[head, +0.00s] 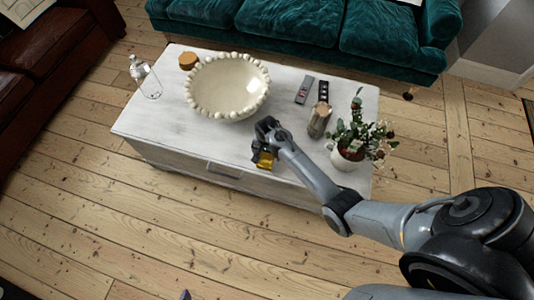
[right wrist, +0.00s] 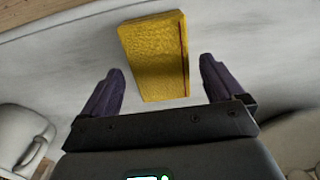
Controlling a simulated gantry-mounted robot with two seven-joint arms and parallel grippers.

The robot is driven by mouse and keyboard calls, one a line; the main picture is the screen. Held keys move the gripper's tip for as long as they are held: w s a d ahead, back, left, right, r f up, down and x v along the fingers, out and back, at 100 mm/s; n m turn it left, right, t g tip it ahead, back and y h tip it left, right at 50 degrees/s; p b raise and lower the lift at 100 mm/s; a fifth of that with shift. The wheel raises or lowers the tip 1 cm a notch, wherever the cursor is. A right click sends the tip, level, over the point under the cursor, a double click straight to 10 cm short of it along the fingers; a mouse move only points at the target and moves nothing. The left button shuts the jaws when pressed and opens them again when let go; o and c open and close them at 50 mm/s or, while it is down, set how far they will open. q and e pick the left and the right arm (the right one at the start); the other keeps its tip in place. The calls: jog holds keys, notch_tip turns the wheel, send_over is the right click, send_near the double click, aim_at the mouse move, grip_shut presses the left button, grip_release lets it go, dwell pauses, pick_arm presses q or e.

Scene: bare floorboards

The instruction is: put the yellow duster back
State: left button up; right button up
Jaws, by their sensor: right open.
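The yellow duster (head: 265,160) lies at the front edge of the white table (head: 150,118), partly covered by my right gripper (head: 264,148) in the head view. In the right wrist view the duster (right wrist: 156,58) is a yellow, textured block, just beyond and between the two dark purple fingers. My right gripper (right wrist: 162,85) is open, with a gap on either side of the duster. Of my left gripper only a small dark tip (head: 185,295) seems to show at the bottom edge of the head view.
On the table are a beaded cream bowl (head: 228,88), a glass bottle (head: 145,78), a round wooden item (head: 188,60), remotes (head: 304,90), a wooden jar (head: 318,120) and a potted plant (head: 347,157). A green sofa (head: 300,27) stands behind. The floor in front is clear.

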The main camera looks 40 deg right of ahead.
aim_at(267, 155)
notch_tip(267, 155, up, 9)
jog(key=p, duration=0.4)
jog(key=s+a+r+n+t, duration=0.1)
jog(key=s+a+r+n, duration=0.2)
jog(key=s, duration=0.4)
jog(key=s+a+r+n+t, duration=0.1)
jog(key=s+a+r+n, duration=0.2)
jog(key=s+r+n, duration=0.3)
jog(key=s+a+r+n+t, duration=0.1)
jog(key=s+a+r+n, duration=0.2)
jog(key=s, duration=0.6)
notch_tip(267, 155, up, 3)
jog(key=shift+s+a+f+n+t, duration=0.15)
jog(key=shift+a+n+t, duration=0.2)
jog(key=shift+n, duration=0.45)
